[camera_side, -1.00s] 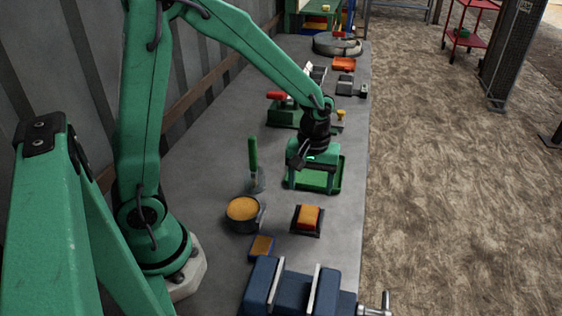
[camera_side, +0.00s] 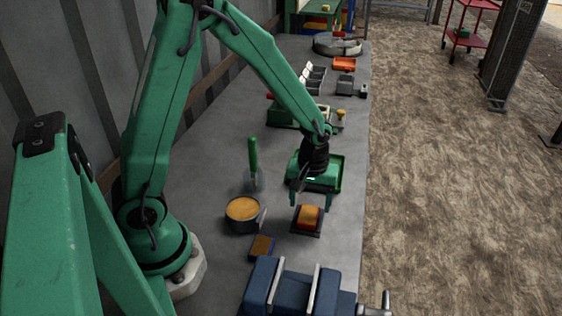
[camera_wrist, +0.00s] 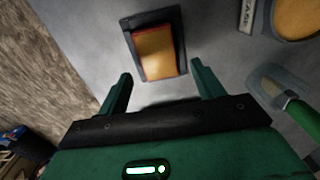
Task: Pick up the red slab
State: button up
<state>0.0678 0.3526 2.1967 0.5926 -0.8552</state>
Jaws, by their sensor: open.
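The red slab (camera_side: 308,215) shows as a small orange block with redder edges. It sits in a shallow dark tray (camera_side: 297,232) on the grey bench. In the wrist view the slab (camera_wrist: 155,52) lies just beyond my fingertips, roughly in line with the gap between them. My gripper (camera_side: 311,198) is over the bench, close behind the slab in the side view. Its two fingers (camera_wrist: 161,69) are apart with nothing between them. I cannot tell the exact height of the fingertips above the slab.
A green tray (camera_side: 335,172) lies behind the gripper.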

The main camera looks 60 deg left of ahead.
jog(key=shift+f, duration=1)
jog(key=c, duration=1.4)
jog(key=shift+o, duration=0.2)
jog(key=shift+r, duration=0.2)
jog(key=shift+r, duration=0.45)
notch_tip(320, 180, up, 3)
jog(key=s+d+r, duration=0.6)
jog(key=d, duration=0.3)
jog(key=shift+s+d+r, duration=0.3)
jog(key=shift+s+r, duration=0.05)
jog(key=shift+r, duration=0.05)
